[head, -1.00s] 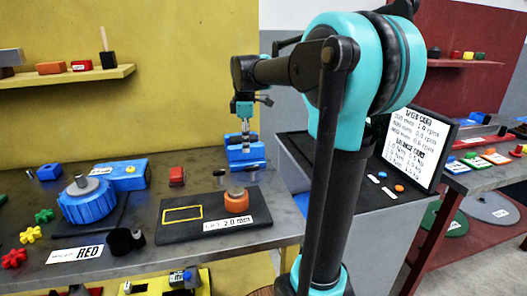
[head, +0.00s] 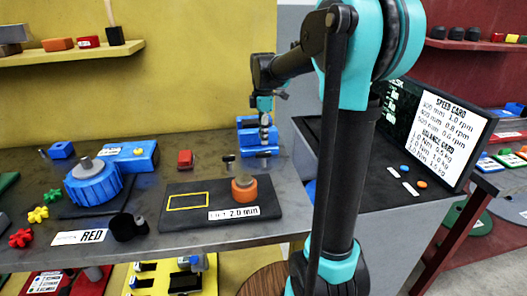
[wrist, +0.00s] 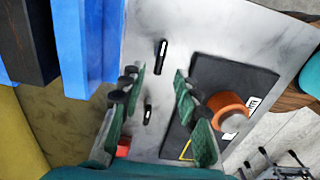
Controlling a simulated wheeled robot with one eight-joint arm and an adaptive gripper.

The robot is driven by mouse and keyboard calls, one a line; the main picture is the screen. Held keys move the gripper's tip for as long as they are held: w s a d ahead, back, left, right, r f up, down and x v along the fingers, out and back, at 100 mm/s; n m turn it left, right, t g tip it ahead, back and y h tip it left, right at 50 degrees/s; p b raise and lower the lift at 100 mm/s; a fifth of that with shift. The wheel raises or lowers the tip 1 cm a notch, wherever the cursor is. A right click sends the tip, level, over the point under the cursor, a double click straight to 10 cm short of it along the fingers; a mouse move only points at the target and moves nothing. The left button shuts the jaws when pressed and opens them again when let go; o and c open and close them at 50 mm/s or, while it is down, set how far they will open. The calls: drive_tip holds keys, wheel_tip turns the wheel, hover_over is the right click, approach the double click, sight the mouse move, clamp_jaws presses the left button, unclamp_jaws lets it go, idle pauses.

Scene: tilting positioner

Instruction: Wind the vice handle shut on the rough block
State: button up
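The blue vice (head: 248,138) stands at the back right of the table, and its blue body (wrist: 82,45) fills the upper left of the wrist view. A dark block-shaped part (wrist: 28,40) lies against it there; I cannot tell whether it is the rough block or a jaw. My gripper (head: 265,138) is beside the vice, partly overlapping it in the head view. Its green-padded fingers (wrist: 158,90) are apart with nothing gripped between them. Two small dark upright pieces (wrist: 160,57) (wrist: 147,114) show below the fingers; I cannot tell whether either is the vice handle.
A black plate (head: 190,222) with an orange cylinder (head: 244,190) lies in front of the vice. A red block (head: 185,159) and a large blue round fixture (head: 93,186) are to the left. A screen console (head: 445,130) stands to the right.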

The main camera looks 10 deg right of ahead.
sight(263, 153)
wheel_tip(263, 153, down, 7)
drive_tip(key=shift+r, duration=0.1)
drive_tip(key=shift+c, duration=0.5)
clamp_jaws()
